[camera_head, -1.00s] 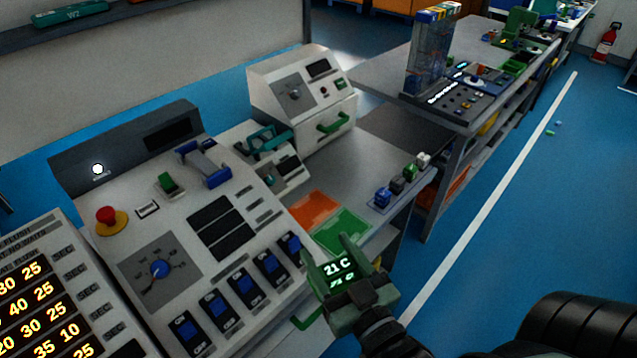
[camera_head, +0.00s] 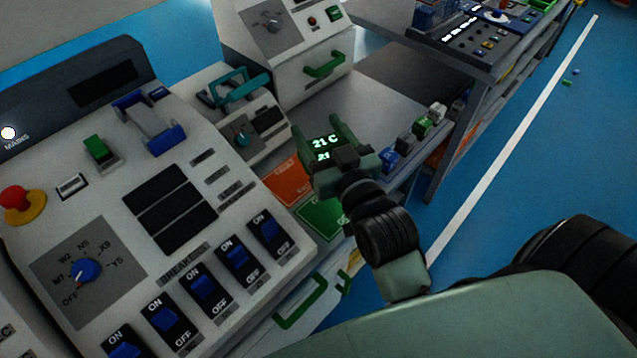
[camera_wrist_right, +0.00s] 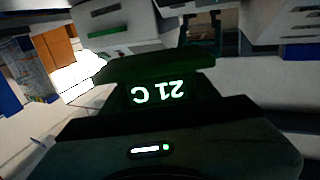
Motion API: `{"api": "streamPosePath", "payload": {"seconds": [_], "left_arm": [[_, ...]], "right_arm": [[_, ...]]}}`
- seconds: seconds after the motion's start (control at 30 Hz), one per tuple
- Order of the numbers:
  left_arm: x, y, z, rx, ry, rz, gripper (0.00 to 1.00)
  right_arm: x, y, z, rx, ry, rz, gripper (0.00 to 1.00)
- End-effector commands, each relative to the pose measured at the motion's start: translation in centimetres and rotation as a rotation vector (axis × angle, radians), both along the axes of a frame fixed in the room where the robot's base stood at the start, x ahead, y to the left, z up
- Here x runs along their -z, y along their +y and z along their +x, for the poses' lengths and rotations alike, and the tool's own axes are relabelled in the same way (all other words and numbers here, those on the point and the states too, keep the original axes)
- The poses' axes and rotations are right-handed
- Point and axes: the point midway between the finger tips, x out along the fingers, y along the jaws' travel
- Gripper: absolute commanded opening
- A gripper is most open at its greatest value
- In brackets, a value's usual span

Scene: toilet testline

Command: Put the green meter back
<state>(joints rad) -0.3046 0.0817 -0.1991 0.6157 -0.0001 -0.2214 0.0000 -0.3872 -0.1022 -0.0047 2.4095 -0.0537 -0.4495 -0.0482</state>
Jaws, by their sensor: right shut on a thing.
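The green meter (camera_head: 324,146) has a dark display reading "21 C". My right gripper (camera_head: 327,140) is shut on it and holds it up in front of the bench, over the orange and green mats as the head view sees it. In the right wrist view the meter (camera_wrist_right: 160,92) fills the middle, with its lit display upside down. An orange mat (camera_head: 282,180) and a green mat (camera_head: 322,214) with white print lie on the bench, the green one partly hidden by my arm. My left gripper is not in view.
A control panel (camera_head: 170,205) with breaker switches, a blue knob and a red button stands at the left. A teal-handled device (camera_head: 245,120) and a white box with a green handle (camera_head: 325,66) stand behind. Small coloured blocks (camera_head: 405,145) line the bench's right edge.

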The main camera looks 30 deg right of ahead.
Motion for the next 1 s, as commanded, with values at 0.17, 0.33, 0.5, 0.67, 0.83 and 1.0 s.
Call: {"api": "streamPosePath", "payload": {"seconds": [0.17, 0.33, 0.5, 0.67, 0.83, 1.0], "left_arm": [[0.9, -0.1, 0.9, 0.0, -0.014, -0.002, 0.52], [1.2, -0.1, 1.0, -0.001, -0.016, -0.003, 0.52], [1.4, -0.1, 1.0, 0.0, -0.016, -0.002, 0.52], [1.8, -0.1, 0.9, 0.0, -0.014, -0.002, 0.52], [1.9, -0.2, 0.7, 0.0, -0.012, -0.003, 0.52], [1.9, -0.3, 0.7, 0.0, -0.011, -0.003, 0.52]], "right_arm": [[5.0, 0.0, -0.1, -0.001, 0.004, 0.0, 0.13], [7.8, 0.0, -0.1, -0.001, 0.0, -0.001, 0.13], [9.1, 0.0, 0.0, -0.001, -0.001, -0.001, 0.13], [11.6, 0.0, 0.0, -0.001, 0.0, -0.001, 0.13], [12.8, 0.0, -0.1, 0.0, -0.003, 0.0, 0.13], [12.7, 0.0, -0.1, 0.0, -0.004, 0.0, 0.13]]}}
